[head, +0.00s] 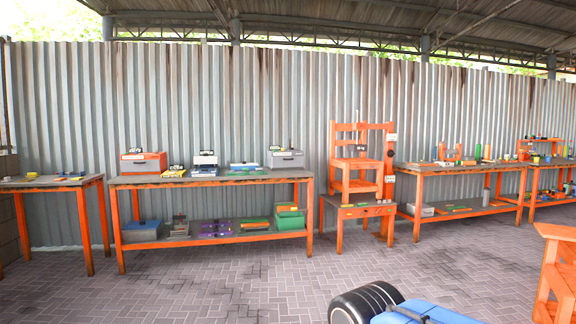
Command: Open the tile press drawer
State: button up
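The tile press (388,165) is a tall orange frame on a small orange stand against the back wall, right of the picture's middle. Its drawer (366,211) is a low orange front under the press top, with small dark and light spots on it. The drawer front looks flush with the stand, so it appears shut, though it is small at this distance. My gripper is not in view. Nothing touches the drawer.
A long workbench (215,180) with machines and boxes stands left of the press, and another bench (455,168) stands right. An orange wooden piece (556,265) is close at the right edge.

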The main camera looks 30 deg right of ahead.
aim_at(276, 161)
jog(key=i+l+z, duration=0.35)
jog(key=i, duration=0.75)
jog(key=i+z, duration=0.35)
jog(key=i, duration=2.4)
